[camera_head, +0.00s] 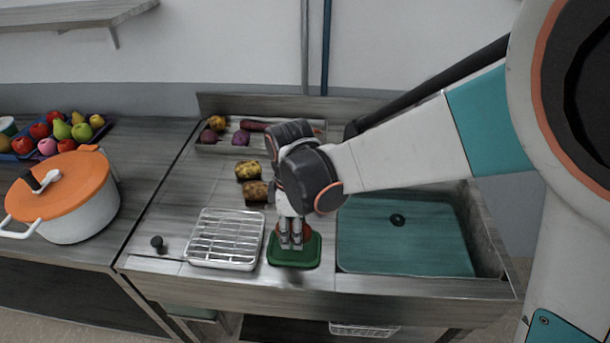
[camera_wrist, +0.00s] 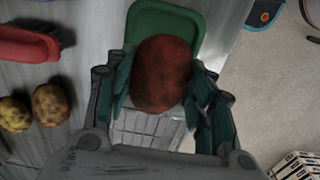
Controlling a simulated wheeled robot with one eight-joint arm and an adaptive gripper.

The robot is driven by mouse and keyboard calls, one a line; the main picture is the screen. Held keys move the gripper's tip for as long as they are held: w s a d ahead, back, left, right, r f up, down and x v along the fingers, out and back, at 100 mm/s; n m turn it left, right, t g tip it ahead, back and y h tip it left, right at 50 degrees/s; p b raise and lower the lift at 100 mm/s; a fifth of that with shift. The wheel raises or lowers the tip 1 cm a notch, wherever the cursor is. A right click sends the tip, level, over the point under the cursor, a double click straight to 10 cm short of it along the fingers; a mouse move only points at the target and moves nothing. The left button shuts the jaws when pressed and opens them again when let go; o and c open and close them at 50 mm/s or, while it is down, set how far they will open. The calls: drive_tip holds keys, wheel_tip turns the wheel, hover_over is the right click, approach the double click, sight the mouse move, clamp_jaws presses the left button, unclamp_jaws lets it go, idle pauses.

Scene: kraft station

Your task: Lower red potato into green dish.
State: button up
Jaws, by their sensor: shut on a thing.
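My gripper (camera_head: 291,244) points down over the green dish (camera_head: 294,263), near the front edge of the counter. It is shut on the red potato (camera_wrist: 160,75), which is dark red and mottled, with fingers on both sides of it. In the head view only a small reddish bit of the potato shows behind the fingers. In the wrist view the green dish (camera_wrist: 150,12) lies under and beyond the potato. I cannot tell whether the potato touches the dish.
A wire rack (camera_head: 225,238) stands just left of the green dish, and a teal sink basin (camera_head: 400,240) is to its right. Two potatoes (camera_head: 249,170) lie behind. A red dish (camera_wrist: 25,44) shows in the wrist view. An orange-lidded pot (camera_head: 75,205) is far left.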

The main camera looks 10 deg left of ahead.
drive_tip(key=shift+f+b, duration=1.75)
drive_tip(key=shift+f, duration=0.55)
idle(1.1)
drive_tip(key=shift+c, duration=0.2)
drive_tip(key=o, duration=1.2)
drive_tip(key=shift+r, duration=0.1)
